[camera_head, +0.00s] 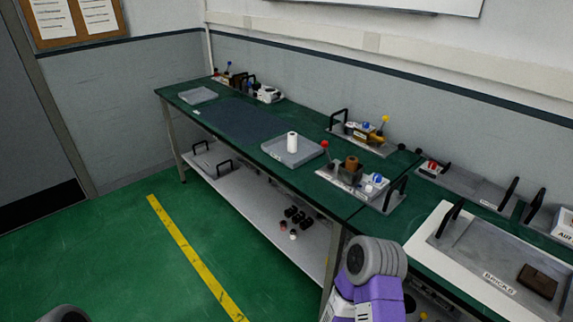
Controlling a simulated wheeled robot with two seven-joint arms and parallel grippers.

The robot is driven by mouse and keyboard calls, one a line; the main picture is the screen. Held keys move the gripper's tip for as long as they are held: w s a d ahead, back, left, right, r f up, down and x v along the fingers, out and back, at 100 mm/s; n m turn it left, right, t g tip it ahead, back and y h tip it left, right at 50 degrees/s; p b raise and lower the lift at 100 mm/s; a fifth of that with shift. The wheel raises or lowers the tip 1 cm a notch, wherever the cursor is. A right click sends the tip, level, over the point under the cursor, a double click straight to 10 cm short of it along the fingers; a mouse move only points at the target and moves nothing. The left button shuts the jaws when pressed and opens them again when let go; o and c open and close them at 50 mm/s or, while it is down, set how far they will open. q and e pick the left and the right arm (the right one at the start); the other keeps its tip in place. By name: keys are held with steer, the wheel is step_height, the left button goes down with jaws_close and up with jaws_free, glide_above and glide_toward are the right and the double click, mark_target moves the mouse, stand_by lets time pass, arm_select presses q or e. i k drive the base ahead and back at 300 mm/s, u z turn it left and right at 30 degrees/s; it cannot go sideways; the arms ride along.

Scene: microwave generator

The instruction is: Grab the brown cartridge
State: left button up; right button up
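A small brown cylinder (352,162), which looks like the brown cartridge, stands upright in a grey fixture (338,178) on the green workbench, right of the middle of the head view. The fixture also carries a lever with a red knob and blue and white parts. A purple and grey link of my arm shows at the bottom, in front of the bench. A grey rounded part of mine shows at the bottom left edge. Neither gripper's fingers are in view.
A grey tray (279,152) with a white cylinder (292,140) lies left of the fixture. A second lever fixture (362,134) stands behind. A bricks tray (465,262) holds a dark brown block (538,281). Green floor (110,260) is clear at left.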

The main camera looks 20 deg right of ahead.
mark_target(352, 162)
steer(key=u, duration=0.5)
steer(key=i, duration=0.9)
steer(key=z, duration=1.2)
